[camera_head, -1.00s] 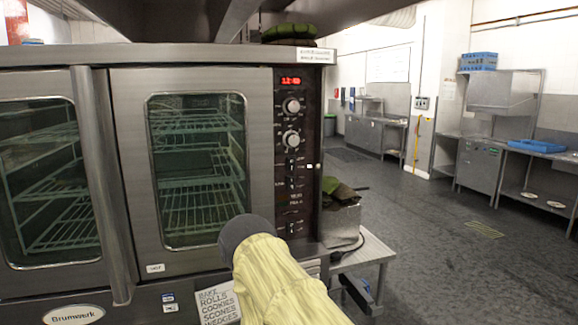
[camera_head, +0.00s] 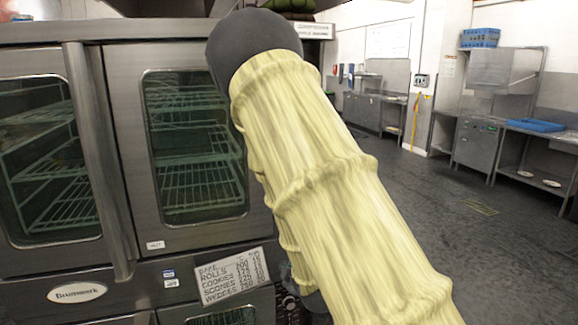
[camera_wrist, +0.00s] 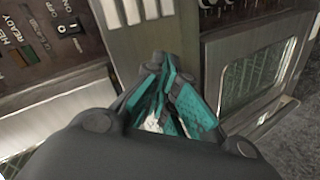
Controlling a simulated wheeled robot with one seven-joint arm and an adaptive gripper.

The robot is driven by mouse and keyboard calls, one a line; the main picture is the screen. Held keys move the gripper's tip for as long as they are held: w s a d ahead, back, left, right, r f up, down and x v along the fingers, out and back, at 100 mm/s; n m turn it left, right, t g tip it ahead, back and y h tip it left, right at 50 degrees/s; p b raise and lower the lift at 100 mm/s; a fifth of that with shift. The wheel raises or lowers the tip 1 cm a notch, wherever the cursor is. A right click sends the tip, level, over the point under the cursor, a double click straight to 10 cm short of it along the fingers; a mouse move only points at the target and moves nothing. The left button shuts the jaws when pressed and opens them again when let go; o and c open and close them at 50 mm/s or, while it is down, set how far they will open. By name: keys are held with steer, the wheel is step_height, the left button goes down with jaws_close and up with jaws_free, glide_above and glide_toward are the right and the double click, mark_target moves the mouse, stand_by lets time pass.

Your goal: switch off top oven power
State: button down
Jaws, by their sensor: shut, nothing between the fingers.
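The top oven (camera_head: 120,60) is a steel double-door oven with glass windows, at the left in the head view. My raised arm hides its control panel there. In the wrist view a dark panel (camera_wrist: 30,50) at the upper left has a black switch (camera_wrist: 70,29) marked ON and OFF, and the word READY. I cannot tell for sure which oven this panel belongs to. My gripper (camera_wrist: 163,62) is shut and empty, its teal-padded fingers together, to the right of and below the switch in the picture. It is apart from the switch in the picture. My gripper is hidden in the head view.
A baking-times card (camera_head: 232,275) is on the oven front, above a lower oven window (camera_head: 222,317). The wrist view shows a vented strip (camera_wrist: 140,12) and an oven window (camera_wrist: 258,80). The floor (camera_head: 455,210) at the right is open, with steel counters beyond.

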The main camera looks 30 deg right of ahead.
steer(key=w+d+r+n+t, duration=0.1)
steer(key=d+r+n+t, duration=0.1)
steer(key=r, duration=0.8)
steer(key=d+r+n+t+h, duration=0.1)
steer(key=d+r+t, duration=0.1)
steer(key=r, duration=0.8)
steer(key=w+d+r+n+t, duration=0.1)
steer(key=d+r+n+t, duration=0.1)
steer(key=r, duration=0.8)
steer(key=shift+w+d+n+t, duration=0.3)
steer(key=shift+r+h, duration=0.15)
steer(key=shift+h, duration=0.15)
steer(key=p+x, duration=0.7)
steer(key=x, duration=0.7)
steer(key=shift+p, duration=0.35)
steer(key=shift+w+f+b, duration=0.1)
steer(key=shift+f+b, duration=0.15)
steer(key=shift+b, duration=0.15)
